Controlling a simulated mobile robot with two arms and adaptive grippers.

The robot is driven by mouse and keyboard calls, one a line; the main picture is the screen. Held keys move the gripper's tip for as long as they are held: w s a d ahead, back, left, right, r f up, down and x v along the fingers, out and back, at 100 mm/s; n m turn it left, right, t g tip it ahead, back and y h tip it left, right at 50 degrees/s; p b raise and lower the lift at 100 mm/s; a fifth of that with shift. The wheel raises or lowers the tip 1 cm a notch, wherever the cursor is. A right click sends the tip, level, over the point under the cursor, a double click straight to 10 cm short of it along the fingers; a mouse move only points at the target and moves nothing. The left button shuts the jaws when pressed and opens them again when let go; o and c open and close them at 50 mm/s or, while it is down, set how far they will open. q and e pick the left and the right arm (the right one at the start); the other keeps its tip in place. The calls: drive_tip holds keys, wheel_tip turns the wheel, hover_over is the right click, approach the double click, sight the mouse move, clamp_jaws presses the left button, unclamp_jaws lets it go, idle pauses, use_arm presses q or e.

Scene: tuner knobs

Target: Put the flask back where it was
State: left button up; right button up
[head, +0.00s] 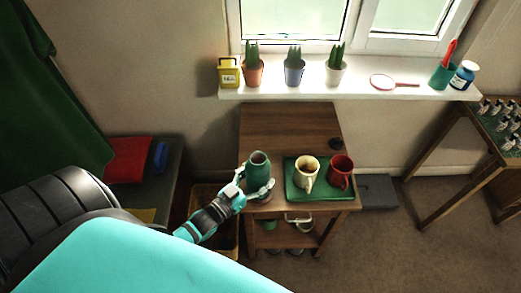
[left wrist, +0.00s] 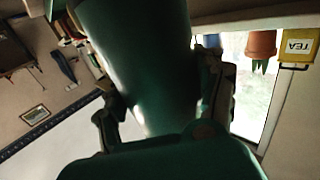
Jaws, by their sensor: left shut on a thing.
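The flask (head: 258,166) is dark green with an open round mouth. It is upright at the left part of the small wooden table (head: 285,122), left of the tray. My left gripper (head: 257,190) reaches in from the lower left and is shut around its lower body. I cannot tell whether the flask's base touches the table top. In the left wrist view the flask (left wrist: 150,65) fills the middle, with the gripper's fingers (left wrist: 165,108) on both sides of it. My right gripper is not in view.
A green tray (head: 300,194) with a cream mug (head: 306,172) and a red mug (head: 340,171) stands close right of the flask. The table's back half looks mostly clear. The windowsill (head: 300,91) behind holds potted cacti, a yellow tea tin (head: 229,73) and a magnifier-like item (head: 383,82).

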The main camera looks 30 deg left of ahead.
use_arm(q)
drive_tip(key=shift+w+a+b, duration=0.2)
drive_tip(key=shift+b, duration=0.1)
drive_tip(key=w+a+f+b, duration=0.1)
drive_tip(key=w+a+b, duration=0.1)
drive_tip(key=w+b, duration=0.2)
drive_tip(key=w+a+f+b, duration=0.2)
drive_tip(key=w+a+b, duration=0.1)
drive_tip(key=w+b, duration=0.1)
drive_tip(key=w+a+f+b, duration=0.2)
drive_tip(key=w+b, duration=0.2)
drive_tip(key=w, duration=0.1)
drive_tip(key=shift+a, duration=0.4)
drive_tip(key=shift+s+r, duration=0.1)
drive_tip(key=o, duration=1.8)
drive_tip(key=shift+f, duration=0.25)
drive_tip(key=shift+c, duration=0.2)
